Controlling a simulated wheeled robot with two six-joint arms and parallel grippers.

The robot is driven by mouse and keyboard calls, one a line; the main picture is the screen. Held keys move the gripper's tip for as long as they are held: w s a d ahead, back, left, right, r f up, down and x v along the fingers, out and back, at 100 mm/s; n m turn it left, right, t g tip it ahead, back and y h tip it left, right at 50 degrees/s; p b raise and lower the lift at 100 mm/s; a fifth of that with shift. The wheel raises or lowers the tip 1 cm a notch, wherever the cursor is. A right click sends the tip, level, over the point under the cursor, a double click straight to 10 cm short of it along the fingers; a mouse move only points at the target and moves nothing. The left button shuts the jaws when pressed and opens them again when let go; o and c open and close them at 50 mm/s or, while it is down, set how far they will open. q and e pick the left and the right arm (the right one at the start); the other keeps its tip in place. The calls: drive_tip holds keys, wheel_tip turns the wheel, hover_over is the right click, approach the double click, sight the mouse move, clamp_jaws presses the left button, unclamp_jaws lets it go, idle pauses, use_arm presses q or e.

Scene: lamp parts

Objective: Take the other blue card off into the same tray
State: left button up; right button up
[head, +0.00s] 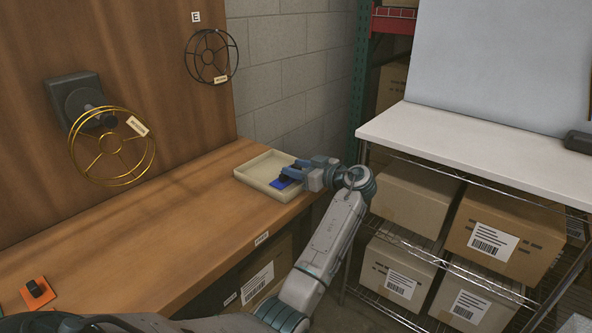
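A shallow beige tray (247,178) stands on the wooden bench near its far right end. A blue card (280,184) with a dark raised piece is in or just above the tray; which of these I cannot tell. It is the only blue card I can make out.
An orange card (40,295) with a black knob lies on the bench (150,235) at lower left. A gold wire ring (112,147) and a black one (211,57) are on the wooden panel. Shelving with boxes (505,232) stands at right. The bench's middle is clear.

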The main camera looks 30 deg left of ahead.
use_arm(q)
drive_tip(key=shift+w+a, duration=0.1)
drive_tip(key=shift+a, duration=0.2)
clamp_jaws()
